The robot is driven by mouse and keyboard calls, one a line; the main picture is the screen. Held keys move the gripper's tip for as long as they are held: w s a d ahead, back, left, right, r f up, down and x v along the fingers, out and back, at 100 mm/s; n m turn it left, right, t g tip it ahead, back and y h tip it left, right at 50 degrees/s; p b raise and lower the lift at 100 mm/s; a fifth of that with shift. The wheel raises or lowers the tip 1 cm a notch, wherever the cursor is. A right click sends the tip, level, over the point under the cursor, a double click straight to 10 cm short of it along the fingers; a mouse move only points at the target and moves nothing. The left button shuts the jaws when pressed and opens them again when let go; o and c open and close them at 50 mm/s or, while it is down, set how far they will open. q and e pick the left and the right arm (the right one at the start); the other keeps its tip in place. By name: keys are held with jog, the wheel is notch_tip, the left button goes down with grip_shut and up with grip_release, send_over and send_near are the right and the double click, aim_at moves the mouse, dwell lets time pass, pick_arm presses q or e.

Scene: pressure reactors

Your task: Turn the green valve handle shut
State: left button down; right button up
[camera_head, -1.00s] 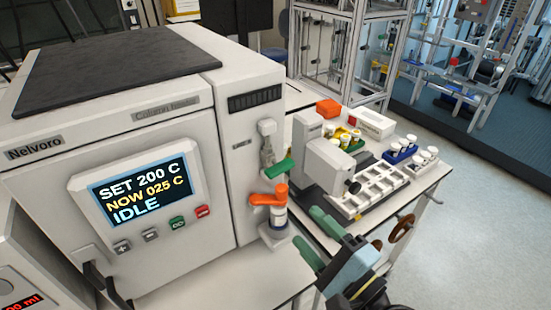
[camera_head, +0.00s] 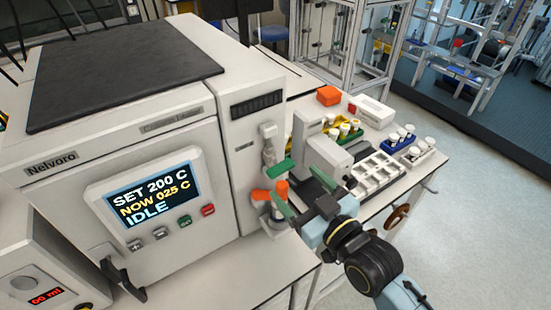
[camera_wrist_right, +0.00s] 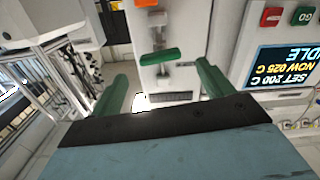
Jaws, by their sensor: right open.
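The green valve handle (camera_head: 279,170) sticks out to the right from the valve fitting on the front of the white Nelvoro machine (camera_head: 120,120). In the right wrist view the green handle (camera_wrist_right: 160,56) lies crosswise, ahead of and between my two green fingers. An orange handle (camera_head: 270,193) sits just below it on the same fitting. My right gripper (camera_head: 303,192) is open and empty, just right of and below the green handle, apart from it. In the right wrist view the open right gripper (camera_wrist_right: 161,82) shows a clear gap. My left gripper is out of view.
The machine's screen (camera_head: 150,193) reads SET 200 C, NOW 025 C, IDLE. A white vial tray (camera_head: 378,172) and a blue rack (camera_head: 400,140) stand on the bench to the right. A bottle under the orange handle is partly hidden by my right finger.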

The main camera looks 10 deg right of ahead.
aim_at(277, 164)
jog(key=p+x, duration=0.1)
jog(key=x, duration=0.7)
jog(key=shift+w+a, duration=0.2)
jog(key=shift+w, duration=0.15)
jog(key=c, duration=1)
jog(key=shift+r+m+p, duration=0.15)
jog(key=shift+m+p, duration=0.25)
jog(key=shift+p, duration=0.25)
jog(key=shift+m+p, duration=0.35)
jog(key=shift+m, duration=0.05)
